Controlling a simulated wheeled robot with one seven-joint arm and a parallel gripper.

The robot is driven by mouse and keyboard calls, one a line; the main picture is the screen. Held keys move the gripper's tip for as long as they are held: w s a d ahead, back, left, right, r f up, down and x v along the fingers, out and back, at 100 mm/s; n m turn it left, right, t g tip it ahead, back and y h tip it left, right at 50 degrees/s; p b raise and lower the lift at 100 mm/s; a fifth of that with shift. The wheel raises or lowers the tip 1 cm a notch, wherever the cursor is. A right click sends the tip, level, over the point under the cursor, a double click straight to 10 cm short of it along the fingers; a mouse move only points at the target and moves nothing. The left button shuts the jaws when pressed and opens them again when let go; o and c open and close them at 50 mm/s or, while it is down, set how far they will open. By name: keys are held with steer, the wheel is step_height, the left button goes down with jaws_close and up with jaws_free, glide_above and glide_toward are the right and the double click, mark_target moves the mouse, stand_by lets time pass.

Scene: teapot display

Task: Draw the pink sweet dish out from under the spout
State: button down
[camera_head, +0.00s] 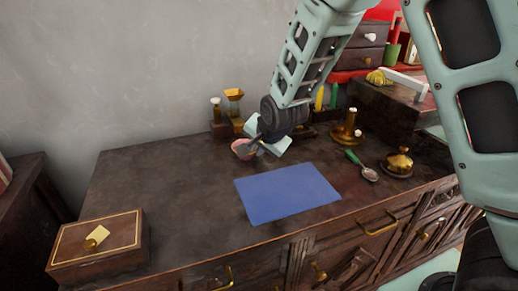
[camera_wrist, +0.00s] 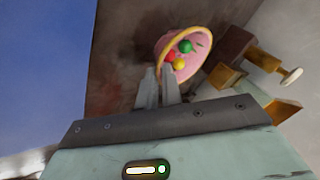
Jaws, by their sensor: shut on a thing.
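The pink sweet dish (camera_wrist: 169,43) shows in the wrist view with a yellow rim and red, green and yellow sweets inside. My gripper (camera_wrist: 160,76) is shut on its near rim. In the head view the dish (camera_head: 241,149) is partly hidden by my gripper (camera_head: 252,146). There it is near the back of the dark cabinet top, just in front of a wooden stand. I cannot tell if the dish touches the surface. No teapot spout can be made out in either view.
A blue mat (camera_head: 287,192) lies in front of my gripper. A wooden stand with brass parts (camera_head: 223,128) is close behind the dish. A green-handled spoon (camera_head: 363,167) and a brass lidded pot (camera_head: 399,162) are to the right.

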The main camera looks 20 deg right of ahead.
steer(key=shift+s, duration=0.35)
steer(key=c, duration=1.5)
jaws_free()
steer(key=a+p+v, duration=0.1)
steer(key=p+v, duration=0.8)
steer(key=v, duration=0.8)
steer(key=shift+d+r, duration=0.2)
steer(key=shift+d, duration=0.3)
steer(key=shift+s, duration=0.1)
